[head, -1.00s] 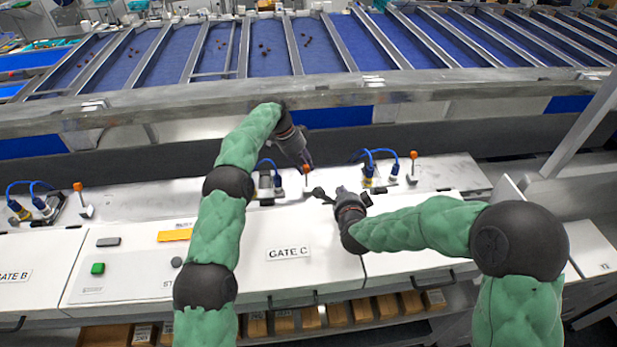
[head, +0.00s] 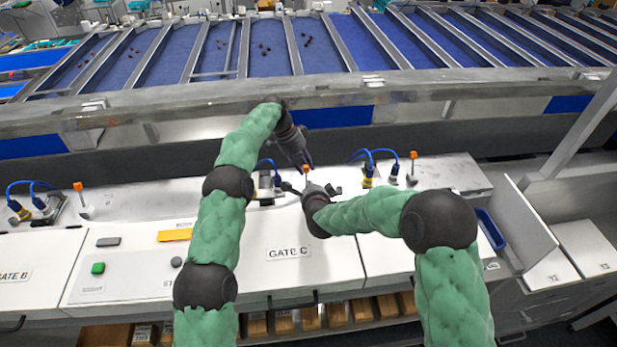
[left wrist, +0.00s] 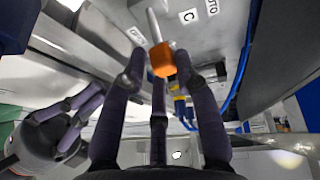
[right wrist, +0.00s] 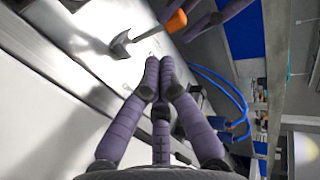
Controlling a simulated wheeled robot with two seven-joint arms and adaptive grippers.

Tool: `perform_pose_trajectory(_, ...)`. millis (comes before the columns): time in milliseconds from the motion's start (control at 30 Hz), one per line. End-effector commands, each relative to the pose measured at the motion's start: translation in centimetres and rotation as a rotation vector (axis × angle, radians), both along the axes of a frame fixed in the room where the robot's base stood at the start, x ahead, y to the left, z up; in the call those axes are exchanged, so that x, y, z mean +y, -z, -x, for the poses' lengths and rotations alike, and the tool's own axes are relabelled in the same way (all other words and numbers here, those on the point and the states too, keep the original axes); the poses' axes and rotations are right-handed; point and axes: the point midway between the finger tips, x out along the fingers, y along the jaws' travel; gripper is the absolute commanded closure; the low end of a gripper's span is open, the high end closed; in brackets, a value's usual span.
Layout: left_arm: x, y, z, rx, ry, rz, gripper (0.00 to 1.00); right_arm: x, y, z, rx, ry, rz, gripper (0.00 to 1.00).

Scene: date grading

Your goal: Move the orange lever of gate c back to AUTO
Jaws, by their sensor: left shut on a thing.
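The lever of gate C has an orange tip (head: 305,169) and stands behind the GATE C panel (head: 288,253). My left gripper (head: 303,163) reaches down to it from behind. In the left wrist view the orange tip (left wrist: 163,60) sits between the fingers of my left gripper (left wrist: 165,75), which is shut on it. In the right wrist view the lever's pale stem and grey base (right wrist: 121,43) show, with the stem tilted in that picture. My right gripper (right wrist: 159,75) has its fingertips together, empty, just beside the lever and apart from it.
Blue cables and connectors (head: 369,170) stand right of the lever. Another orange lever (head: 413,156) is further right and one (head: 78,187) is at far left. A metal rail (head: 200,98) runs behind. The GATE C panel top is largely clear.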

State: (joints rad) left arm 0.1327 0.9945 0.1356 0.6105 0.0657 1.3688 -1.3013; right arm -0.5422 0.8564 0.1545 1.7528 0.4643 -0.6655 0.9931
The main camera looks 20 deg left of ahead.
Motion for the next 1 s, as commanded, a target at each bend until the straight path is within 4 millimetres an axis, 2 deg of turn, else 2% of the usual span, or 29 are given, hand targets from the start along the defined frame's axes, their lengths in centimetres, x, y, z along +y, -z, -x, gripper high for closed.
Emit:
perform_pose_trajectory(133, 0.3, -0.4, -0.3, -0.014, -0.003, -0.004, 1.0, 0.7, 1.1, -1.8, 0.002, 0.001, 0.0, 1.0)
perform_pose_trajectory(433, 0.3, -0.4, -0.3, -0.014, -0.003, -0.004, 1.0, 1.9, 1.4, -4.7, 0.002, 0.001, -0.001, 1.0)
perform_pose_trajectory(1000, 0.3, -0.4, -0.3, -0.014, -0.003, -0.004, 1.0, 2.2, 1.5, -5.4, 0.0, 0.0, -0.001, 1.0)
